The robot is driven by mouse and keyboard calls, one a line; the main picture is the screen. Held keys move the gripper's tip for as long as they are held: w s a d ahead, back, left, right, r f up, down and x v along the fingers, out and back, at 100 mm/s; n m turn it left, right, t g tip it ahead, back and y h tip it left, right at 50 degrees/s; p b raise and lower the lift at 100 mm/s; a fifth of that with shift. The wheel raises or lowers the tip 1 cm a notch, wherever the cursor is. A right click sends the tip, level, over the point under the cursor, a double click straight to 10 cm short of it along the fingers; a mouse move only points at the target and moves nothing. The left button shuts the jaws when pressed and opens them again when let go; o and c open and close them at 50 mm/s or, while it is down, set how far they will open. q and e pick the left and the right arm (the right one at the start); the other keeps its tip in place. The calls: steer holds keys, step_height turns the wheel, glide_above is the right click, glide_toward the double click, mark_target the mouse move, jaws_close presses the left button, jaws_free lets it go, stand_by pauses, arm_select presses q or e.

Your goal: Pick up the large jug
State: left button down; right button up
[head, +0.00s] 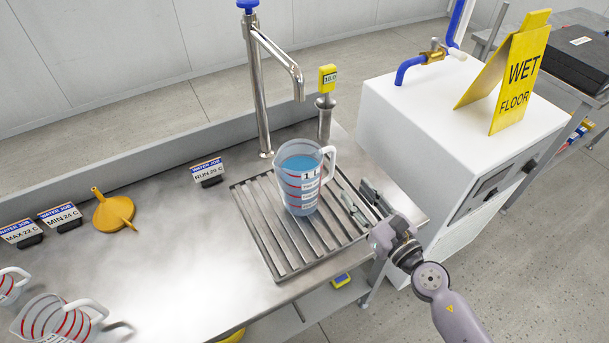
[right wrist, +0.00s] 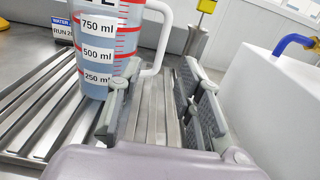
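The large jug (head: 300,180) is clear, marked 1 L with red lines, and holds blue liquid. It stands upright on the slatted drain grate (head: 262,232), with its white handle on the right. In the right wrist view the jug (right wrist: 97,55) is at the upper left, its handle curving down ahead of the fingers. My right gripper (head: 362,201) is open and empty, low over the grate to the right of the jug and apart from it. Both its fingers (right wrist: 163,95) show in the wrist view. My left gripper is not in view.
A metal tap (head: 262,95) rises behind the jug, beside a post with a yellow display (head: 327,78). A white cabinet (head: 410,150) with a wet floor sign (head: 517,80) stands right.

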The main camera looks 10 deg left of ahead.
mark_target(334, 163)
steer(key=x, duration=0.6)
steer(key=shift+w+a, duration=0.1)
steer(key=shift+w, duration=0.1)
steer(key=x, duration=0.5)
steer(key=shift+w, duration=0.2)
steer(key=shift+r, duration=0.1)
steer(key=shift+c, duration=0.5)
jaws_close()
steer(key=shift+r, duration=0.15)
